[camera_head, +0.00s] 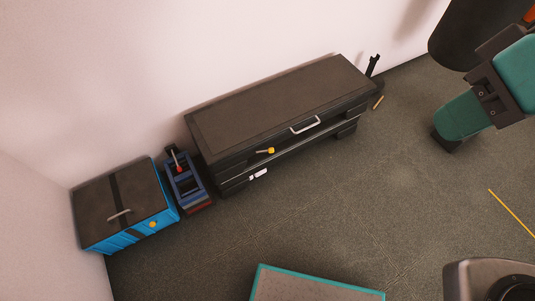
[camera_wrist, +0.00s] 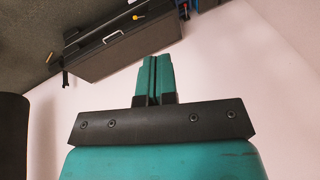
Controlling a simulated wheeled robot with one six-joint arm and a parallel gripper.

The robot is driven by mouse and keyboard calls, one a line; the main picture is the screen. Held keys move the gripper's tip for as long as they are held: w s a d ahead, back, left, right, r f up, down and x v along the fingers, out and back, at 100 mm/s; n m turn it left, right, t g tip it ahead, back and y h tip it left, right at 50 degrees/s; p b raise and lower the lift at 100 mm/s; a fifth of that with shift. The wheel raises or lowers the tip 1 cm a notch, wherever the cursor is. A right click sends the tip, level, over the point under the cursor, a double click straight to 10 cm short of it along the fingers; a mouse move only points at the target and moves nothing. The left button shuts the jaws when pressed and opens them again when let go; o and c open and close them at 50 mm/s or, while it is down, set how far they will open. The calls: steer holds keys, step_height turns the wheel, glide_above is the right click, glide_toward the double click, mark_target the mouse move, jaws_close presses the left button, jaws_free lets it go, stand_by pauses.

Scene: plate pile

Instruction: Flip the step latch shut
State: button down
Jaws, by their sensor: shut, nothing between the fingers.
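A long dark step-like unit (camera_head: 280,105) stands along the wall, with a silver handle (camera_head: 304,124) on its front. A small yellow-tipped lever (camera_head: 271,150) sticks out from its front edge; it may be the step latch, but whether it is open or shut is unclear. In the wrist view the unit (camera_wrist: 120,52) is at upper left with the yellow tip (camera_wrist: 137,17) near the top edge. My gripper (camera_head: 446,130) is at the upper right, well apart from the unit. Its teal fingers (camera_wrist: 153,62) are together and empty.
A blue box (camera_head: 130,232) with a dark top and an orange knob stands at far left. A blue stand (camera_head: 186,188) with a red-knobbed lever is between it and the unit. A black upright piece (camera_head: 373,66) is at the unit's right end. The floor (camera_head: 370,190) in front is mostly clear.

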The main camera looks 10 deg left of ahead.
steer(key=w+a+f+t+y+b, duration=0.2)
steer(key=w+a+f+b, duration=0.25)
steer(key=w, duration=0.35)
steer(key=w+a+f+t+y+b, duration=0.1)
steer(key=w+a+f+b, duration=0.35)
steer(key=w, duration=0.25)
steer(key=w+a+f+t+y+b, duration=0.3)
steer(key=w+a+f+b, duration=0.6)
steer(key=f, duration=0.5)
steer(key=w+a+f+t+y+b, duration=0.25)
steer(key=w+a+f+b, duration=0.55)
steer(key=w+f, duration=0.4)
steer(key=s+a+f+m+t+y+b, duration=0.1)
steer(key=a+f+t+b, duration=0.3)
steer(key=f, duration=0.9)
steer(key=s+f+m+t+y+b, duration=0.1)
steer(key=f+t+b, duration=0.35)
steer(key=f, duration=0.75)
steer(key=s+d+f+m+t+h+b, duration=0.1)
steer(key=s+d+f+m+t+b, duration=0.1)
steer(key=f, duration=0.6)
steer(key=s+d+f+m+t+h+b, duration=0.2)
steer(key=s+f+b, duration=0.3)
steer(key=f, duration=0.3)
steer(key=s+d+f+m+t+h+b, duration=0.1)
steer(key=s+d+f+b, duration=0.3)
steer(key=f, duration=0.5)
steer(key=shift+m+t+b, duration=0.6)
steer(key=shift+t+b, duration=0.1)
steer(key=shift+t, duration=0.1)
